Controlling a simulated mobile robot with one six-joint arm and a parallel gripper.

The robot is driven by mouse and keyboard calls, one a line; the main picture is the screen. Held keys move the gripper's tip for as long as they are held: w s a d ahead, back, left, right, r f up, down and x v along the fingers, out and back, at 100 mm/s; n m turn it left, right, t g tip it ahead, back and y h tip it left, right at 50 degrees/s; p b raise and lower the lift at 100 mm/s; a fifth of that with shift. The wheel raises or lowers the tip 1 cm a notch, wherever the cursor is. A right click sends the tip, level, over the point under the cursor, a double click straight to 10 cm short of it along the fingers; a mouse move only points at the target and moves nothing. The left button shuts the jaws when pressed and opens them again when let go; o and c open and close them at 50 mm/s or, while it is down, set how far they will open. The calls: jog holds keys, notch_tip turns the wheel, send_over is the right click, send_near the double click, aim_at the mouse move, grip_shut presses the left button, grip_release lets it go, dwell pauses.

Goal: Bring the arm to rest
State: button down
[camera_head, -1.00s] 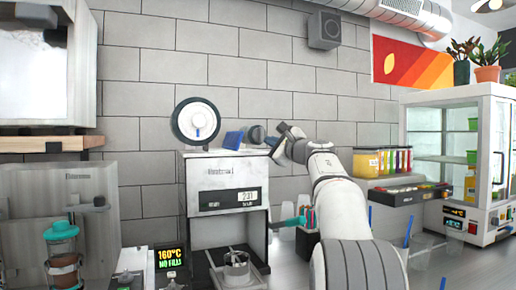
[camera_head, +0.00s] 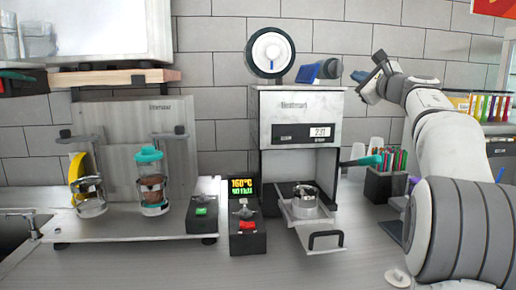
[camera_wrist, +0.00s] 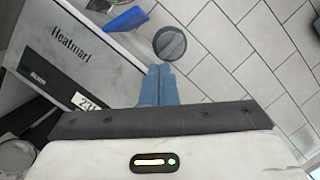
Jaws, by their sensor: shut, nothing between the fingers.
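My arm (camera_head: 450,185) rises at the right of the head view, bent back at its top. My gripper (camera_head: 358,75) is at its upper end, beside the upper right of the cup sealer (camera_head: 292,107). In the wrist view my gripper's blue fingers (camera_wrist: 158,84) are together with nothing between them. The sealer's front, with its display, shows at the left of the wrist view. Part of my wrist hides the lower area there.
The sealer's drawer (camera_head: 312,222) is out, with a metal cup holder on it. A black holder of colored straws (camera_head: 385,184) stands between sealer and arm. A blender cup with a teal lid (camera_head: 151,182) stands left. A control box (camera_head: 247,232) sits beside the sealer. Some counter in front is clear.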

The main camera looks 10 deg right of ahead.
jog(key=s+a+f+n+g+h+p, duration=0.15)
jog(key=s+a+f+n+g, duration=0.3)
jog(key=s+f+n, duration=0.5)
jog(key=s+a+f+n+g+h+p, duration=0.1)
jog(key=s+a+f+n+g+h, duration=0.4)
jog(key=f+n, duration=0.65)
jog(key=s+a+f+n+g+p, duration=0.25)
jog(key=s+a+f+n, duration=0.35)
jog(key=s+f+n, duration=0.4)
jog(key=s+a+f+m+g+y, duration=0.1)
jog(key=s+a+f+m, duration=0.1)
jog(key=s+f, duration=0.1)
jog(key=s+a+f+m+g+y, duration=0.1)
jog(key=s+a+f+m+g, duration=0.1)
jog(key=s+f, duration=0.2)
jog(key=s+a+f+m+g+y, duration=0.1)
jog(key=s+a+f+m+g, duration=0.1)
jog(key=s, duration=0.4)
jog(key=shift+s+a+f, duration=0.1)
jog(key=shift+a+f, duration=0.15)
jog(key=shift+f, duration=0.25)
jog(key=shift+a+f, duration=0.2)
jog(key=shift+f, duration=0.25)
